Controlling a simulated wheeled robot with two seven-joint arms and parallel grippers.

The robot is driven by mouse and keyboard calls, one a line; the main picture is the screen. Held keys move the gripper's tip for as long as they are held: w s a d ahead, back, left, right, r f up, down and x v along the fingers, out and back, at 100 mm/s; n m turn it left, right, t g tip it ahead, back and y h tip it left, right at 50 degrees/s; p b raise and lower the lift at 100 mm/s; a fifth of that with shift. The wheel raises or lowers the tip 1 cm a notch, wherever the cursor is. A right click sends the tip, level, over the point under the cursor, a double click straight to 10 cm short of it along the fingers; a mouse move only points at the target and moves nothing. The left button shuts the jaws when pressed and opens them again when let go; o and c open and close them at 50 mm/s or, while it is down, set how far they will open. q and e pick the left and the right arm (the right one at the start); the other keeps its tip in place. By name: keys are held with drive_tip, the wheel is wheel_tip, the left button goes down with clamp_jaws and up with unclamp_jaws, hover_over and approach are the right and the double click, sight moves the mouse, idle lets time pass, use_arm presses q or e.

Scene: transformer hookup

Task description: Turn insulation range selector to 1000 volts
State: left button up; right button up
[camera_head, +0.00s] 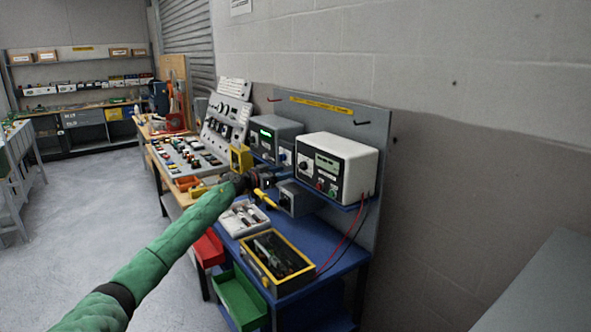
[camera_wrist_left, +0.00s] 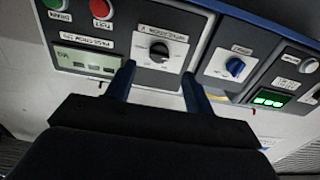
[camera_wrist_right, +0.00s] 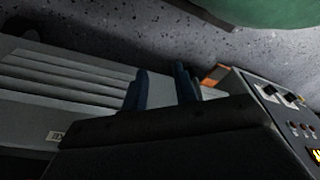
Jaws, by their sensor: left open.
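The insulation range selector is a round black knob (camera_wrist_left: 158,50) on a grey panel, upside down in the left wrist view. Its lettering and the value it points to are too small to read surely. It belongs to the white instrument (camera_head: 345,153) on the shelf in the head view. My left gripper (camera_wrist_left: 160,84) is open and empty, its blue fingers pointing toward the knob, one to each side in the picture, apart from it. In the head view the left gripper (camera_head: 264,186) is in front of the instruments.
Below are a blue bench (camera_head: 340,263), a yellow-rimmed case (camera_head: 248,262) and a white tray (camera_head: 233,231). Red and black leads hang at the right.

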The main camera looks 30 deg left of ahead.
sight(302, 166)
use_arm(q)
drive_tip(key=p+x, duration=0.2)
drive_tip(key=x, duration=0.4)
drive_tip(key=shift+w, duration=0.15)
use_arm(e)
drive_tip(key=shift+s+d+f, duration=0.45)
drive_tip(key=shift+s+f, duration=0.3)
drive_tip(key=shift+s+d+f, duration=0.45)
drive_tip(key=shift+s+f, duration=0.3)
use_arm(q)
drive_tip(key=shift+d, duration=0.1)
drive_tip(key=c, duration=1)
use_arm(e)
drive_tip(key=shift+d, duration=0.15)
